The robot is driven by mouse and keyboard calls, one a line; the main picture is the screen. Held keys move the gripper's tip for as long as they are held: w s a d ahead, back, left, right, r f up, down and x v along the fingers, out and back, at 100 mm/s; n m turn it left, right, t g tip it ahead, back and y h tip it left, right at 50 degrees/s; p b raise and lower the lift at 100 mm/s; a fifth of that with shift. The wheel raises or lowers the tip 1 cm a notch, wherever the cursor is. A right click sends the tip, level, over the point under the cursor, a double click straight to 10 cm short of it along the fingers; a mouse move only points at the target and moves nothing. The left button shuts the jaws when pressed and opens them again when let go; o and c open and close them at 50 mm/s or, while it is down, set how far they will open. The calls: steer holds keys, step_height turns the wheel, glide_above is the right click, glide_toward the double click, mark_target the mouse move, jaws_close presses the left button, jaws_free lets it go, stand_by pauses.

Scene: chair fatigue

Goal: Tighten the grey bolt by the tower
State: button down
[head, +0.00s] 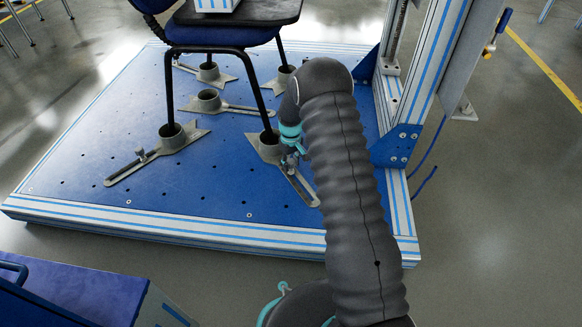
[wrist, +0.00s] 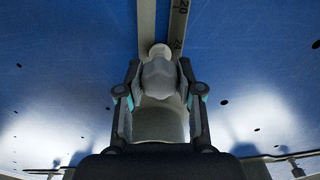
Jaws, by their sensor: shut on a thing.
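The grey bolt (wrist: 159,52) shows in the wrist view between the two fingers of my gripper (wrist: 160,84). The fingers stand on both sides of it and are shut on it. In the head view my gripper (head: 291,160) is low over the slotted clamp (head: 301,188) nearest the tower (head: 430,62). That clamp has a cup around a black chair leg. My arm and gripper hide the bolt in the head view. A scale strip (wrist: 180,22) with numbers runs beyond the bolt in the wrist view.
The chair (head: 222,36) stands on the blue perforated plate (head: 215,185), its legs in cups. Another bolt (head: 140,153) sits on the left front clamp. A blue cabinet (head: 70,290) is at the lower left. Grey floor is clear at the right.

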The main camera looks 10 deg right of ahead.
steer(key=m, duration=0.2)
steer(key=shift+m, duration=0.3)
steer(key=c, duration=0.8)
jaws_free()
steer(key=shift+o, duration=0.2)
steer(key=n, duration=0.4)
